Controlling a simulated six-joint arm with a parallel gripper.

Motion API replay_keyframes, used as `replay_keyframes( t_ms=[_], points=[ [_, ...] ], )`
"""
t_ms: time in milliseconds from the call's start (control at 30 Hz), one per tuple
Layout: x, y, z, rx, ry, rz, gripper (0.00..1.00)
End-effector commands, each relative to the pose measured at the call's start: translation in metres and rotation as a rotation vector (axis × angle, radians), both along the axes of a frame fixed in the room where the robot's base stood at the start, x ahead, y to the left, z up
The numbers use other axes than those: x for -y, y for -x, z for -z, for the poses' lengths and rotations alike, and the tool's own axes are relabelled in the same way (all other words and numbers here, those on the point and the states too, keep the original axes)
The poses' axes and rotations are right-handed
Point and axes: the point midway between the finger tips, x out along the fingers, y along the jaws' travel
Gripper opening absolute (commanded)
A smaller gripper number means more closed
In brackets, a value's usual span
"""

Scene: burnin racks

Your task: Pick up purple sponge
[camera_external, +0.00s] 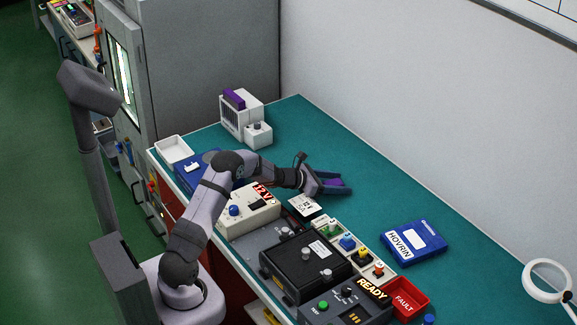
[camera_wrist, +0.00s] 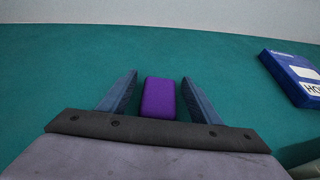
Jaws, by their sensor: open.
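The purple sponge (camera_wrist: 159,97) lies on the teal bench mat between my gripper's two fingers in the wrist view. Small gaps of mat show on both sides of it, so neither finger touches it there. My gripper (camera_wrist: 159,93) is open around the sponge. In the external view my gripper (camera_external: 336,184) is low over the mat, and the sponge (camera_external: 332,182) shows as a small purple patch between the blue fingers. The sponge's near end is hidden behind the gripper's front edge in the wrist view.
A blue HOVRIN box (camera_external: 413,243) lies to the right on the mat (camera_external: 350,140). A white card (camera_external: 306,205) lies just in front of my gripper. Test boxes and a red FAULT bin (camera_external: 407,298) line the front edge. A white device (camera_external: 240,112) stands at the back.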

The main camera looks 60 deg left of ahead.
Motion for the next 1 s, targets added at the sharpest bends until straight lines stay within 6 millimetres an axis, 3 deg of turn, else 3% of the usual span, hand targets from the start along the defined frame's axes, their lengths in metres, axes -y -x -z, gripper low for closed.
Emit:
replay_keyframes(
  t_ms=[67, 267, 667, 1000],
  points=[
    [0.000, 0.000, 0.000, 0.000, 0.000, 0.000, 0.58],
    [0.000, 0.000, 0.000, 0.000, 0.000, 0.000, 0.14],
    [0.000, 0.000, -0.007, 0.002, -0.001, 0.001, 0.14],
    [0.000, 0.000, -0.057, 0.005, -0.002, 0.000, 0.14]
  ],
)
